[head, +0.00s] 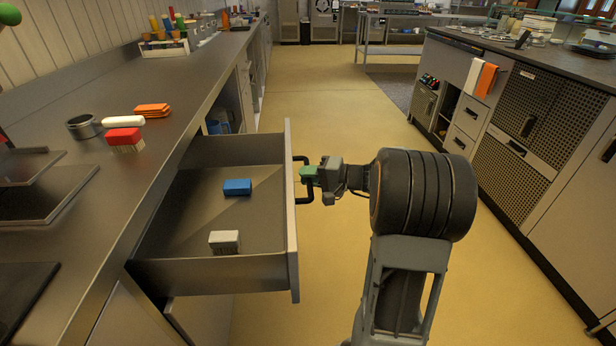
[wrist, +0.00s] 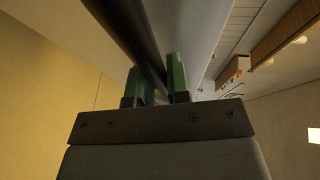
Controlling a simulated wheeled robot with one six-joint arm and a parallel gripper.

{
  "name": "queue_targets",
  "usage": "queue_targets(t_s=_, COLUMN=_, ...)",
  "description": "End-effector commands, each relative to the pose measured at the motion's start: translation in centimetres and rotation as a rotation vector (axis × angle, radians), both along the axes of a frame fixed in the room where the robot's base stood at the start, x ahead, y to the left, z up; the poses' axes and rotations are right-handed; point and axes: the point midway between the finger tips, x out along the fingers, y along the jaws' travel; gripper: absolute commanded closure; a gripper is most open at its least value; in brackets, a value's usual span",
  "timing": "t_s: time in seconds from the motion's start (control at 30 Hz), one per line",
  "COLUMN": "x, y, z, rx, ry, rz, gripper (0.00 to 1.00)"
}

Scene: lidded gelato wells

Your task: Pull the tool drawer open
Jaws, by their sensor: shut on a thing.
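The tool drawer (head: 291,215) stands well out from the left counter in the head view, its inside in plain sight. A blue block (head: 237,187) and a pale grey block (head: 224,241) lie apart on its floor. A dark bar handle (head: 304,192) is fixed to the drawer's front face. My gripper (head: 308,174) is at this handle, outside the drawer front. In the wrist view my gripper (wrist: 160,82) has its green fingers on either side of the dark handle bar (wrist: 138,30), shut on it. The finger contact is partly hidden in the head view.
The left counter (head: 195,95) bears a red-topped block (head: 125,139), a white roll (head: 123,121), an orange stack (head: 152,110) and a metal ring (head: 84,126). A cabinet row (head: 520,115) stands on the right.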

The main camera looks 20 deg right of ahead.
Motion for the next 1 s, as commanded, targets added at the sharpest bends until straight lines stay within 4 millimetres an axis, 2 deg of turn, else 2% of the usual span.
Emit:
queue_targets(t_s=0.47, x=-0.28, y=0.04, z=-0.25, rx=0.002, ry=0.006, rz=0.015, gripper=1.00)
queue_targets(t_s=0.5, x=-0.28, y=0.04, z=-0.25, rx=0.002, ry=0.006, rz=0.015, gripper=0.79)
queue_targets(t_s=0.7, x=-0.20, y=-0.09, z=-0.15, rx=0.000, ry=0.004, rz=0.009, gripper=0.60)
queue_targets(t_s=1.0, x=-0.32, y=-0.36, z=0.00, rx=0.000, ry=0.002, rz=0.006, gripper=0.59)
